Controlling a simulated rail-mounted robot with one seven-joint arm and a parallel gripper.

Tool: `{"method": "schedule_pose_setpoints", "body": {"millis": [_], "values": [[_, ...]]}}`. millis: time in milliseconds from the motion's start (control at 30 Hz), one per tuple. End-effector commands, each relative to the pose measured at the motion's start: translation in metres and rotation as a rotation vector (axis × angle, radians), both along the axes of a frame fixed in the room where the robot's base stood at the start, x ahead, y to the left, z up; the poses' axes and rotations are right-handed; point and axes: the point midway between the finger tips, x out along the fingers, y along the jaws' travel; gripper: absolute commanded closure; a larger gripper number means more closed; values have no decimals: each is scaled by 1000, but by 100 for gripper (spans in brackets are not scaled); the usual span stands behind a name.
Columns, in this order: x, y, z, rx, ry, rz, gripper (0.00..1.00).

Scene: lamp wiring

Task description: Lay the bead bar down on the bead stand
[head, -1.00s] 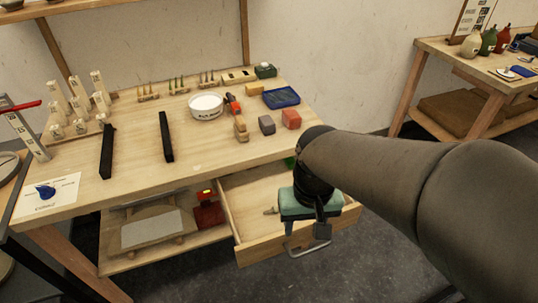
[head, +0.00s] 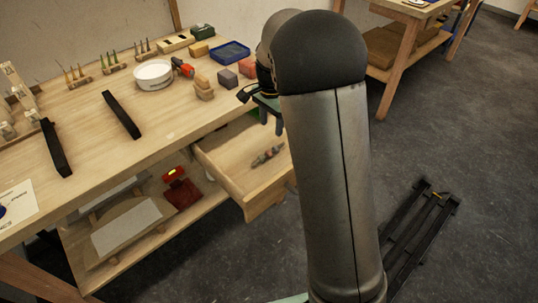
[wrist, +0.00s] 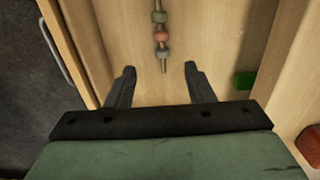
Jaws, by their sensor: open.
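The bead bar (head: 268,154) lies in the open drawer (head: 228,187). In the wrist view the bead bar (wrist: 161,37) is a thin rod with greenish, reddish and grey beads. My gripper (wrist: 158,68) is open and empty, its fingers apart on either side of the rod's near end in the picture. In the head view my gripper (head: 270,112) is over the drawer's back part, partly hidden by my arm. Two black bars, one on the left (head: 57,148) and one on the right (head: 121,114), lie apart on the bench; I cannot tell whether they are the bead stand.
A green block (wrist: 245,80) is in the drawer beside my gripper. The bench front around the black bars is clear.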

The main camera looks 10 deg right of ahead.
Motion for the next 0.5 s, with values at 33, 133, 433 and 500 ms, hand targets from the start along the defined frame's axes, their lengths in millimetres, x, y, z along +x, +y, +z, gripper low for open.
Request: {"method": "schedule_pose_setpoints", "body": {"millis": [33,133,433,500], "values": [[-1,0,-13,0,4,0,52],[-1,0,-33,0,4,1,52],[0,0,-61,0,1,2,52],[0,1,-68,0,1,2,52]]}}
